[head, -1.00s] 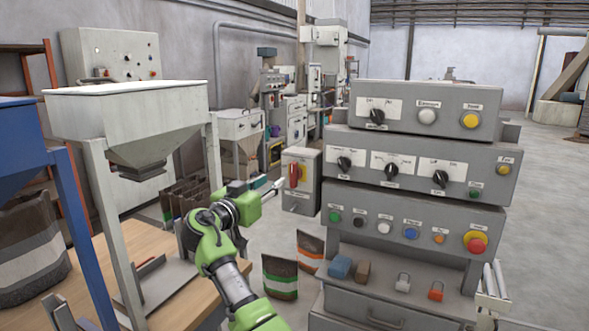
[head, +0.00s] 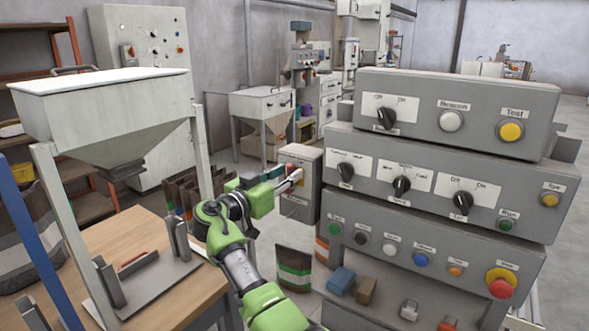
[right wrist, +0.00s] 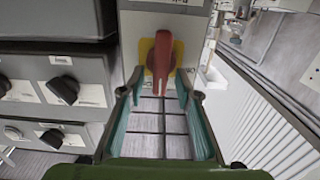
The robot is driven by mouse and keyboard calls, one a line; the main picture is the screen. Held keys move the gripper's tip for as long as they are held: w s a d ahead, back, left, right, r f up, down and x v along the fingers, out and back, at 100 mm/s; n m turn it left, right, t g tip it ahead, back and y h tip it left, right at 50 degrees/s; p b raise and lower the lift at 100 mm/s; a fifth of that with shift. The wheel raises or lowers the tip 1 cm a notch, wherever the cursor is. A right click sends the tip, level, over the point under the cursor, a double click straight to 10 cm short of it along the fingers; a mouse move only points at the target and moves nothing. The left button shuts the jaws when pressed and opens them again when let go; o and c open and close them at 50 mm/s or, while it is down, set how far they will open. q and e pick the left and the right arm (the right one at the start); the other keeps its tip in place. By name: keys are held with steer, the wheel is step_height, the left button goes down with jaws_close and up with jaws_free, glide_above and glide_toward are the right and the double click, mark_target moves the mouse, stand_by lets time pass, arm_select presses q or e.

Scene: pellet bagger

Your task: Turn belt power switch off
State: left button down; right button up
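A red rotary handle (right wrist: 162,68) on a yellow plate (right wrist: 146,52) is mounted on a grey switch box. My right gripper (head: 292,180) is in front of this box. In the right wrist view its teal-padded fingers (right wrist: 158,92) are apart, one on each side below the handle, with nothing held. Contact cannot be told. My left gripper is not in view.
The stacked control panel (head: 455,105) with black knobs and coloured buttons stands close right of the switch box. A hopper (head: 105,115) and a wooden table (head: 150,235) are at left. A brown bag (head: 294,267) with a green stripe stands below my right arm.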

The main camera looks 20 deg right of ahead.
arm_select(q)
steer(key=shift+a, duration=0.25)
arm_select(e)
steer(key=shift+a, duration=0.15)
steer(key=shift+r, duration=0.1)
jaws_close()
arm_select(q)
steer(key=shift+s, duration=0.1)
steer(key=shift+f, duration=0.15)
arm_select(e)
steer(key=shift+w+a+n+b, duration=0.15)
steer(key=shift+n+b, duration=1.05)
steer(key=shift+n, duration=0.3)
arm_select(q)
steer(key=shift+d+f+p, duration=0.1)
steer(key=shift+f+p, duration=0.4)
steer(key=shift+p, duration=0.05)
arm_select(e)
steer(key=n, duration=0.5)
steer(key=w+f+n, duration=0.1)
steer(key=n, duration=0.4)
steer(key=a+n, duration=0.1)
steer(key=n, duration=0.3)
steer(key=shift+w+f+n, duration=0.15)
steer(key=shift+f+n, duration=0.2)
steer(key=shift+n, duration=0.05)
